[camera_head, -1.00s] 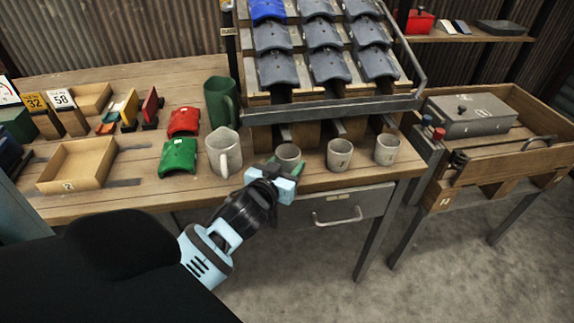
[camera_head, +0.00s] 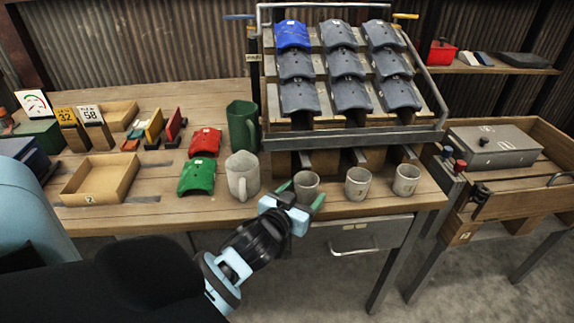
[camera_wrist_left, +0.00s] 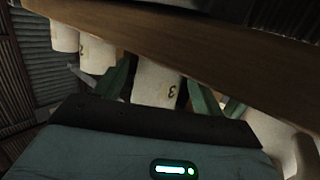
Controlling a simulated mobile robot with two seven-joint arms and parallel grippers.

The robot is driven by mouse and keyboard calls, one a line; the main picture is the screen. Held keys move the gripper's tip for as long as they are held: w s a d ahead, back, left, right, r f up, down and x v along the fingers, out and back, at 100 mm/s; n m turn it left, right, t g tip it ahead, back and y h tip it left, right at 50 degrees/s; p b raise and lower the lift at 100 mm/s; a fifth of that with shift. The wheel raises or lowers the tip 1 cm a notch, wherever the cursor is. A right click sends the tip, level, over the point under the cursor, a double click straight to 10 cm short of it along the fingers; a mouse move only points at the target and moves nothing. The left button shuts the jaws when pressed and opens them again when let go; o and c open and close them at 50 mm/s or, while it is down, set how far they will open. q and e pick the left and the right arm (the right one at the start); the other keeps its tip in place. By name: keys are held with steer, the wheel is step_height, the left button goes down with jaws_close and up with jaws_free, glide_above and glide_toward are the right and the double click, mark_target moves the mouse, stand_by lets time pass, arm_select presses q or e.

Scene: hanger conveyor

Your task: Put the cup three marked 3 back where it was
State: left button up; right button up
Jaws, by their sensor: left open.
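The cup marked 3 (camera_head: 307,183) is a small pale grey cup standing upright at the front edge of the wooden bench, leftmost in a row of three small cups. In the left wrist view its mark 3 shows on the cup (camera_wrist_left: 157,84). My left gripper (camera_head: 302,197) is open at the front of this cup, its green fingers on either side of it. In the left wrist view the open fingers (camera_wrist_left: 160,90) have gaps to the cup. My right gripper is out of view.
Two similar cups, the middle one (camera_head: 358,184) and the right one (camera_head: 406,179), stand to the right. A large pale pitcher (camera_head: 242,176) is close on the left, with a green pitcher (camera_head: 242,126) behind. A tile rack (camera_head: 350,137) rises behind the cups.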

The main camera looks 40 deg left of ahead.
arm_select(q)
steer(key=v, duration=1)
steer(key=shift+s, duration=0.3)
steer(key=s+d+f+m+g+h, duration=0.1)
steer(key=s+d+f+g+h, duration=0.15)
steer(key=s+f, duration=0.55)
steer(key=s+d+f+m+g+h, duration=0.1)
steer(key=s+d+f+m+g, duration=0.25)
steer(key=f, duration=0.65)
steer(key=s+d+f+g, duration=0.1)
steer(key=s+d+f, duration=0.1)
steer(key=s, duration=0.5)
steer(key=s+d+f+g+h, duration=0.1)
steer(key=s+d+f, duration=0.1)
steer(key=s, duration=0.5)
steer(key=s+d+f+g+h, duration=0.1)
steer(key=s+d+f, duration=0.2)
steer(key=s, duration=0.4)
steer(key=shift+s+f, duration=0.2)
steer(key=shift+f, duration=0.5)
steer(key=shift+a, duration=0.1)
